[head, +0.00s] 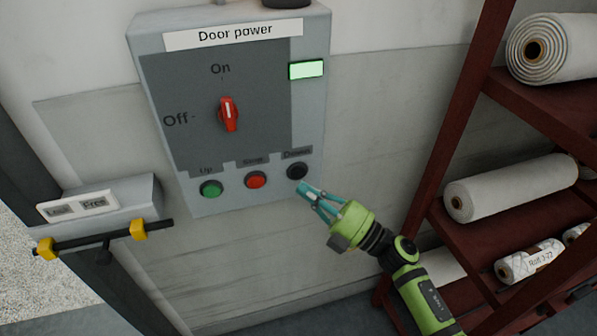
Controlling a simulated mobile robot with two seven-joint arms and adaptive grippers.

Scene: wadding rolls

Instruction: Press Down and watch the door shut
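The grey door power box (310,110) hangs on the wall. The black Down button (297,171) is at its lower right, beside the red Stop button (256,180) and the green Up button (211,188). The red knob (229,114) points up at On, and the small window (306,70) glows green. My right gripper (304,188) has its fingertips together and empty, just below and right of the Down button; I cannot tell whether they touch the box. My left gripper is not in view. Only a dark door-side edge shows at the left.
A dark red rack (447,125) with white wadding rolls (515,187) stands close on the right. The wall below the box is clear.

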